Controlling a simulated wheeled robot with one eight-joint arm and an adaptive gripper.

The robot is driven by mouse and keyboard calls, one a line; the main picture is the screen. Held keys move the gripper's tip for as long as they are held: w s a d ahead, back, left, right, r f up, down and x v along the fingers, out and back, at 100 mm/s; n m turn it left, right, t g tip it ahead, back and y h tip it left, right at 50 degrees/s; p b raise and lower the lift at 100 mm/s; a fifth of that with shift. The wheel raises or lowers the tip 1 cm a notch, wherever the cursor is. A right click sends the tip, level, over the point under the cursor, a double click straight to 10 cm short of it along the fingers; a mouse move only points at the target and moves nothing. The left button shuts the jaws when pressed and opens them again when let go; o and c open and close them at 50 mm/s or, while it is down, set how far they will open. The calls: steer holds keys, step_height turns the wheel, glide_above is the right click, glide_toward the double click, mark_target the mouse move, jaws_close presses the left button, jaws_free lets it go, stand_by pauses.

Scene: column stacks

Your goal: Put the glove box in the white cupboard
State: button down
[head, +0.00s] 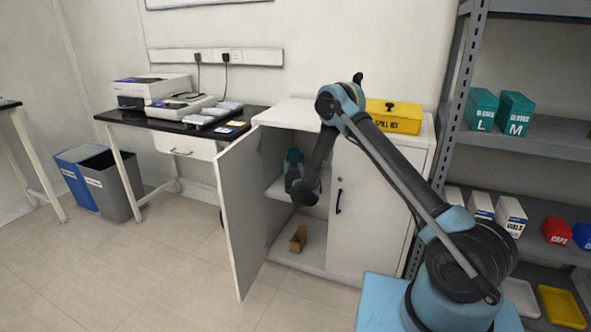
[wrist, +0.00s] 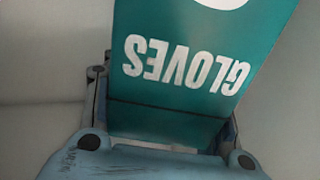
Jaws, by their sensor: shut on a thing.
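A teal glove box (wrist: 205,45) with white letters "GLOVES", upside down in the picture, fills the upper wrist view. My gripper (wrist: 165,125) is shut on it, with a finger at each side. In the head view, the white cupboard (head: 365,210) has its left door (head: 243,210) swung open and its right door shut. My arm reaches down through the opening, with its end at the upper compartment above the inner shelf (head: 283,190).
A small brown open box (head: 299,238) lies on the cupboard's bottom. A yellow case (head: 394,117) stands on its top. Two more teal glove boxes (head: 515,113) stand on the grey rack (head: 560,138) at right. A desk (head: 150,125) with devices and bins stands left. The floor in front is clear.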

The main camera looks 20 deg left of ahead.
steer(key=shift+f, duration=2)
steer(key=shift+c, duration=2.3)
jaws_free()
